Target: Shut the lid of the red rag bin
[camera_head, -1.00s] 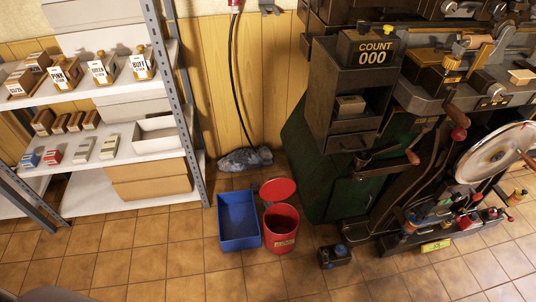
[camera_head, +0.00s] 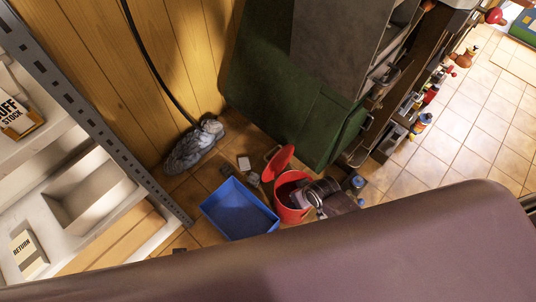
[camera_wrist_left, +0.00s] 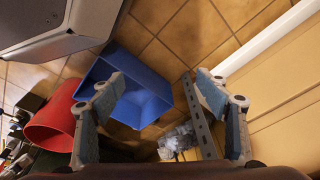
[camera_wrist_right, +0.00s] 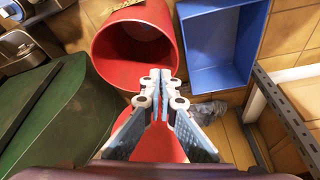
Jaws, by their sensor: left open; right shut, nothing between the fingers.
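The red rag bin (camera_head: 281,207) stands on the tiled floor with its lid (camera_head: 278,162) open, tilted back at the rear rim. A dark arm-like part covers the bin's right side in the head view; I cannot make out my fingertips there. In the right wrist view, my right gripper (camera_wrist_right: 160,80) is shut and empty, in front of the open mouth of the bin (camera_wrist_right: 105,42). Red of the lid (camera_wrist_right: 160,148) shows behind and below its fingers; contact is unclear. My left gripper (camera_wrist_left: 158,80) is open and empty, with the bin (camera_wrist_left: 50,122) to its left.
A blue tub (camera_head: 240,208) stands close beside the bin; it also shows in the left wrist view (camera_wrist_left: 140,100). A grey rag heap (camera_head: 192,147) lies by the wall. The shelf unit (camera_head: 105,137) is on the left, the green machine base (camera_head: 290,105) behind the bin.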

